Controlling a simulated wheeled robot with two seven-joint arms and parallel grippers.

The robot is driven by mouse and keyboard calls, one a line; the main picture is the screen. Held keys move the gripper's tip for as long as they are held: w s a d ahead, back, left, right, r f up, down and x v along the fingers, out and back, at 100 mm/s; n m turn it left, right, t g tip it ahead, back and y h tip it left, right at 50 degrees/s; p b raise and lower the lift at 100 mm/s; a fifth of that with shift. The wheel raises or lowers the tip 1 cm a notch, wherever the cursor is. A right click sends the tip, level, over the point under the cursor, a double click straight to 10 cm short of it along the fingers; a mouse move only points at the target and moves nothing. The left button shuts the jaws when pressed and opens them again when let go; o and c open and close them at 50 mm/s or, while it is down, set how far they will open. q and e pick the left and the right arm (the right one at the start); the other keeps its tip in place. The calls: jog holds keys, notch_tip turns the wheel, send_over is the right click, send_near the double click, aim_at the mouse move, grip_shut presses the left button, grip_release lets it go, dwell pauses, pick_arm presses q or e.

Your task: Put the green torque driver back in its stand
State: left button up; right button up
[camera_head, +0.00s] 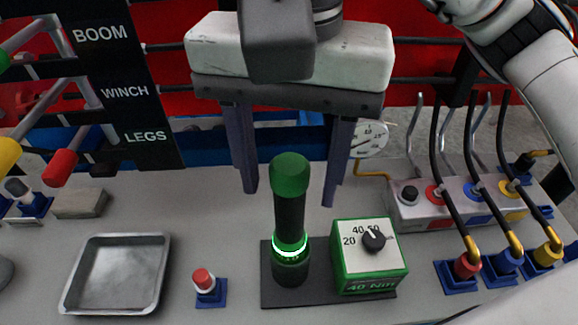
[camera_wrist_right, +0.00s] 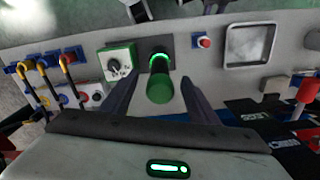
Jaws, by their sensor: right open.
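The green torque driver (camera_head: 290,200) stands upright on a dark base plate (camera_head: 270,292), with a green cap, a black grip and a lit green ring near its bottom. It looks seated in its stand; the socket itself is hidden. It also shows in the right wrist view (camera_wrist_right: 160,82). My right gripper (camera_head: 290,195) is open, its two dark fingers on either side of the driver's upper part and apart from it in the picture. In the right wrist view, the gripper (camera_wrist_right: 158,100) has the driver between its fingers. My left gripper is not in view.
A green box with a dial (camera_head: 368,255) stands right of the driver on the same plate. A metal tray (camera_head: 117,273) and a red-capped plug (camera_head: 204,284) are to the left. Coloured hose connectors (camera_head: 505,262) are at right, levers (camera_head: 62,165) at left, a gauge (camera_head: 370,139) behind.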

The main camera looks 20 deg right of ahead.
jog(key=shift+r, duration=0.1)
jog(key=shift+r+p, duration=0.85)
jog(key=shift+r, duration=0.1)
notch_tip(320, 180, up, 3)
jog(key=shift+f+p, duration=0.2)
jog(key=shift+p, duration=0.85)
jog(key=shift+r, duration=0.2)
